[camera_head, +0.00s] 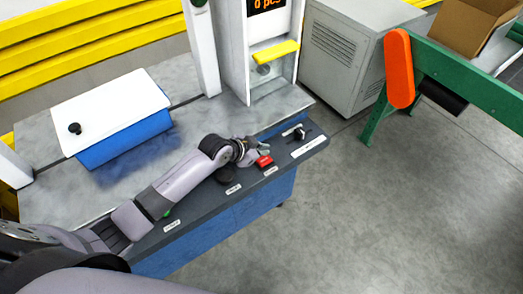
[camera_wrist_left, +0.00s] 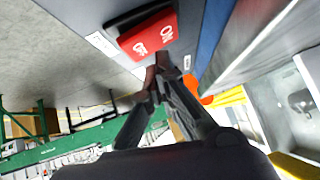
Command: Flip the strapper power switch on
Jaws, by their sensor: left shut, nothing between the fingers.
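The red power switch (camera_head: 264,161) sits on the dark front panel of the strapper (camera_head: 228,188). In the left wrist view the red rocker (camera_wrist_left: 148,34) fills the top middle and bears white ON and OFF lettering. I cannot tell which way it is tipped. My left gripper (camera_head: 262,148) is shut and empty, just beside the switch on its far side in the head view. In the left wrist view its fingertips (camera_wrist_left: 163,62) are close to the rocker's edge, and I cannot tell whether they touch it. My right gripper is not in view.
A black knob (camera_head: 299,133) stands on the panel right of the switch. A white-topped blue box (camera_head: 112,114) lies on the strapper's grey top. A white upright post (camera_head: 202,45) rises behind. A grey cabinet (camera_head: 350,55) and green conveyor frame (camera_head: 465,90) stand right. Floor in front is clear.

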